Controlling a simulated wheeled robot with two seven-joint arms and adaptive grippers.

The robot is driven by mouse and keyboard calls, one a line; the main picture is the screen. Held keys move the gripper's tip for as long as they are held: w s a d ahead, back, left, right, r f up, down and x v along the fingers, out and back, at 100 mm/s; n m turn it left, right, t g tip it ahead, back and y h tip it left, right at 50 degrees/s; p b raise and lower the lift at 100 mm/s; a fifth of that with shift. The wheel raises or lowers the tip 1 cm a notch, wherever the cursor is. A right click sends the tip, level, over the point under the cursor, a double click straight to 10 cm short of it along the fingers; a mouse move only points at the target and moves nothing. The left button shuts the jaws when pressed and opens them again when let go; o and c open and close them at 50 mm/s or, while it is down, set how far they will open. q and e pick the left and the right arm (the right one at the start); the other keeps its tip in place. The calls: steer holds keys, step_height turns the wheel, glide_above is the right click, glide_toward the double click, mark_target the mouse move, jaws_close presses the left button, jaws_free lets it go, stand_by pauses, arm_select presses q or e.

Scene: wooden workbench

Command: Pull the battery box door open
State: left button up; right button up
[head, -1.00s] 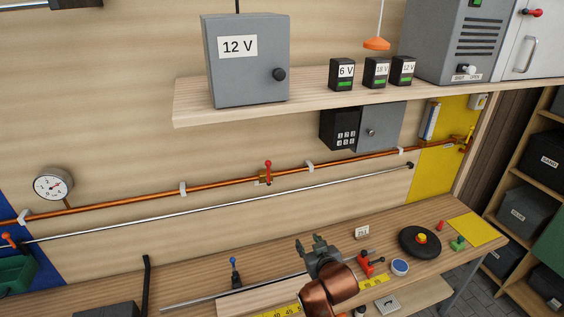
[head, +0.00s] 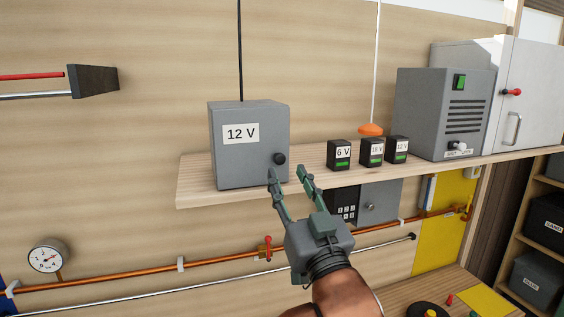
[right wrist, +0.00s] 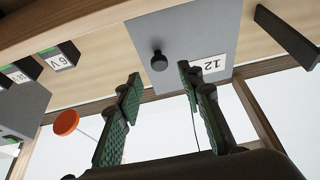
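The battery box (head: 228,165) is a grey box with a "12 V" label and a round black knob (head: 280,158) on the right side of its front. It stands on the wooden shelf, and its front looks closed. My right gripper (head: 288,172) is open and empty, with its fingers pointing up just below and in front of the knob. In the right wrist view the box (right wrist: 180,45) and knob (right wrist: 159,62) show beyond the spread fingers (right wrist: 158,85), apart from them. My left gripper is not in view.
Three small black batteries (head: 372,152) stand on the shelf (head: 310,160) right of the box. An orange pull handle (head: 371,130) hangs on a cord above them. A grey vented unit (head: 445,115) stands farther right. A copper pipe (head: 215,258) runs below.

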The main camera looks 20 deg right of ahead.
mark_target(281, 160)
steer(key=shift+p+x, duration=0.4)
steer(key=shift+x, duration=2.25)
steer(key=shift+c, duration=0.5)
jaws_close()
